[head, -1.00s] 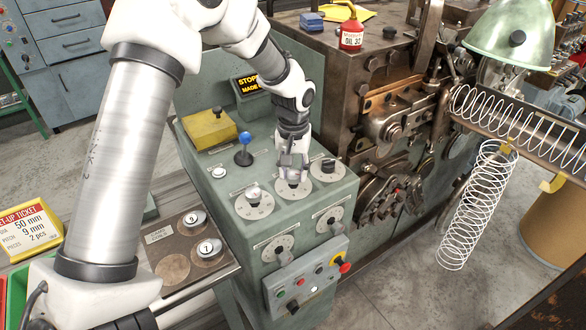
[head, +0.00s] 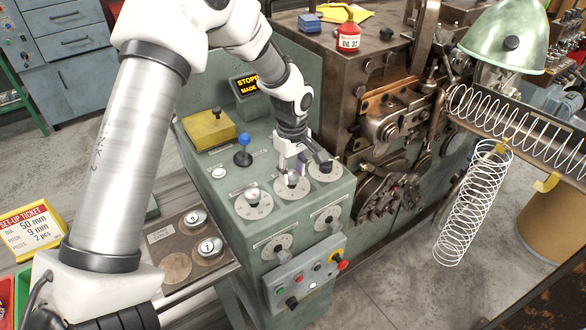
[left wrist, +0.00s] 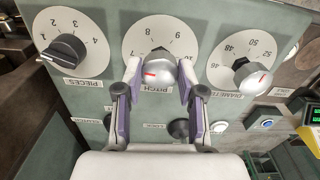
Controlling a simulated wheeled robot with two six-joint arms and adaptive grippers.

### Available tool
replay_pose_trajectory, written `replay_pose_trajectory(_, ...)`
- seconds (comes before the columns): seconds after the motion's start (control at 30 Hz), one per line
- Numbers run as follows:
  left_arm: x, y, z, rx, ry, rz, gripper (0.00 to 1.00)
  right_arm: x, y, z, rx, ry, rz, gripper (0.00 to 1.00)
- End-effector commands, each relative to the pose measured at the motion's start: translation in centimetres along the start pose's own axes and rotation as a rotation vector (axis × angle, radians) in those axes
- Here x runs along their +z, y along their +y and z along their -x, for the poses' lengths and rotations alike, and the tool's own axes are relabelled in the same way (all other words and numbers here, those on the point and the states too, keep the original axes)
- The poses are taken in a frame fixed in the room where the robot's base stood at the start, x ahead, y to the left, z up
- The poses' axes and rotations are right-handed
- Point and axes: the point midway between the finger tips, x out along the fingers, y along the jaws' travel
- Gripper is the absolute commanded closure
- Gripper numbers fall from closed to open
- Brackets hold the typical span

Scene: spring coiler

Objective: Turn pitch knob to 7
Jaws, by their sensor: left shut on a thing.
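The pitch knob (left wrist: 158,74) is a silver knob with a red mark, on a white round dial (left wrist: 160,30) labelled PITCH. The dial shows 7, 8 and 9 among its figures; which one the knob points at I cannot tell. My left gripper (left wrist: 158,86) is shut on the knob, one finger on each side. In the head view my left gripper (head: 292,172) reaches down onto the middle dial on top of the green console and hides most of the knob. My right gripper is not in view.
The pieces knob (left wrist: 67,47) and the diameter knob (left wrist: 252,76) flank the pitch knob closely. A blue-topped lever (head: 244,142) stands behind on the console (head: 208,172). A set-up ticket (head: 28,229) reads pitch 9 mm. The coiler with wire springs (head: 475,200) is to the right.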

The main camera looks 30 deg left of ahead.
Motion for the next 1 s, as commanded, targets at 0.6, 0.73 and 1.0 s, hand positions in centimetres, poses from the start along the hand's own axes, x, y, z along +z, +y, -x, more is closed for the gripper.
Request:
replay_pose_trajectory(0.6, -0.13, 0.06, 0.00, 0.003, 0.002, 0.140, 0.96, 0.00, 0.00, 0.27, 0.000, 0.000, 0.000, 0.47)
replay_pose_trajectory(0.73, -0.12, 0.05, 0.00, 0.003, 0.002, 0.140, 0.96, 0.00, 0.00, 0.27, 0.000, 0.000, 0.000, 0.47)
replay_pose_trajectory(1.0, -0.07, 0.00, -0.01, 0.001, 0.001, 0.140, 0.36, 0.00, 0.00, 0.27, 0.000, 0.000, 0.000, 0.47)
